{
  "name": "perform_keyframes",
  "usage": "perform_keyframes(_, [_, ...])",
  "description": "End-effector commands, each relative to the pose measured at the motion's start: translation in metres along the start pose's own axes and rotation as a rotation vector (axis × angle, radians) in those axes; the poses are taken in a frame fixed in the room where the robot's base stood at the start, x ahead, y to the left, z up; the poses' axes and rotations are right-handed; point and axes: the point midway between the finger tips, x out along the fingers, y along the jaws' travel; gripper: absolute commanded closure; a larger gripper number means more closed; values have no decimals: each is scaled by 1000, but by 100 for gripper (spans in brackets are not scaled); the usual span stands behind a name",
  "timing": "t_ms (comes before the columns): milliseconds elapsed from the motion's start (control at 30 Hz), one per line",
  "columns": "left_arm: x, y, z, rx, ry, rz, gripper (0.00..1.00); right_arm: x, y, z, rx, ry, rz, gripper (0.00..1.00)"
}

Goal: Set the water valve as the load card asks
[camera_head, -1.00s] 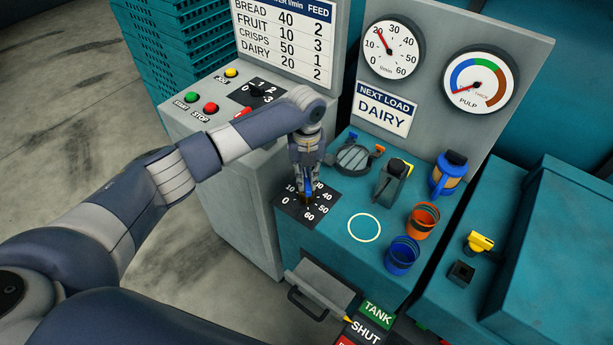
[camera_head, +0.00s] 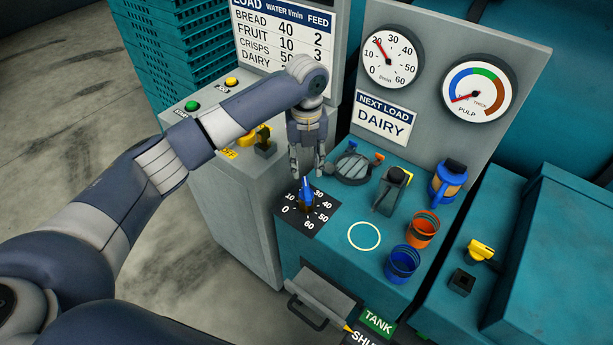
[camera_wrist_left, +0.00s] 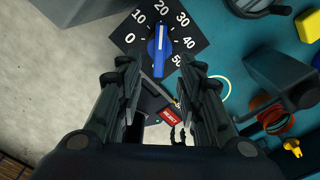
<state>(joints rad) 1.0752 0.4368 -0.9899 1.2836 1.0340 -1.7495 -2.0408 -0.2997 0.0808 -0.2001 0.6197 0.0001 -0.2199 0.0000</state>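The blue valve knob (camera_head: 306,195) stands on the black dial plate (camera_head: 322,222), marked 0 to 60. In the left wrist view the knob (camera_wrist_left: 158,48) points close to the 20 mark. My left gripper (camera_head: 307,174) is above the knob, open, its fingers apart and clear of it. The fingers (camera_wrist_left: 158,80) also show open and empty in the left wrist view. The load card (camera_head: 383,118) reads "NEXT LOAD DAIRY". The load table (camera_head: 283,45) is partly hidden by my left arm. The water gauge (camera_head: 391,57) has its needle near 20.
A pulp gauge (camera_head: 477,92) is on the back panel. A drawer handle (camera_head: 305,312) sticks out below.

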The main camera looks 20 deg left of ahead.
Motion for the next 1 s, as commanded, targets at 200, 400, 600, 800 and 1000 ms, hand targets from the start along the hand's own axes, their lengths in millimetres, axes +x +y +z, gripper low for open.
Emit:
perform_keyframes(200, [-28, 0, 0, -1, -1, -1, 66, 0, -1, 0, 0, 0, -1, 60])
perform_keyframes(400, [-33, 0, 0, 0, 0, 0, 66, 0, -1, 0, 0, 0, -1, 60])
perform_keyframes(600, [-33, 0, 0, 0, 0, 0, 66, 0, -1, 0, 0, 0, -1, 60])
perform_keyframes(800, [-31, 0, -1, -2, 1, -1, 66, 0, -1, 0, 0, 0, -1, 60])
perform_keyframes(1000, [3, -13, -32, -90, 16, -28, 66, 0, -1, 0, 1, 0, -1, 60])
